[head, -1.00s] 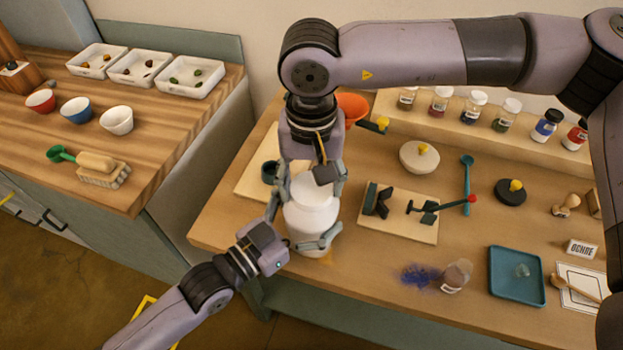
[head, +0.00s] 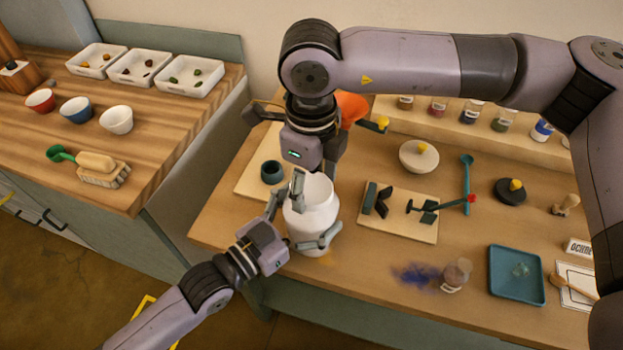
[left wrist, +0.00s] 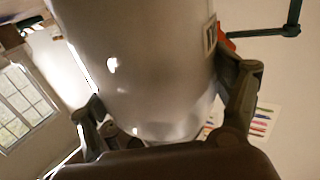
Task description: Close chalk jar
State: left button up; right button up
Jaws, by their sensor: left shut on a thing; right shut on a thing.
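The white chalk jar (head: 312,212) stands upright near the front left edge of the table. My left gripper (head: 304,226) is shut around its body, with one finger at its left and one at its front right. In the left wrist view the pale jar (left wrist: 140,65) fills the space between the fingers. My right gripper (head: 312,178) points down over the jar and is shut on the white lid at its top. The gripper hides much of the lid, so I cannot tell how it is seated.
An orange funnel (head: 352,108) is behind my right gripper. A dark green ring-shaped pot (head: 272,172) is left of the jar, and a board with dark stands (head: 398,228) is right of it. Blue powder (head: 415,273) and a tipped small jar (head: 456,274) lie at the front.

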jog(key=m, duration=1.4)
jog(key=shift+m, duration=0.3)
jog(key=o, duration=1.4)
jog(key=shift+c, duration=0.2)
notch_tip(320, 180, up, 12)
pick_arm(q)
jog(key=o, duration=2.3)
jog(key=shift+c, duration=0.2)
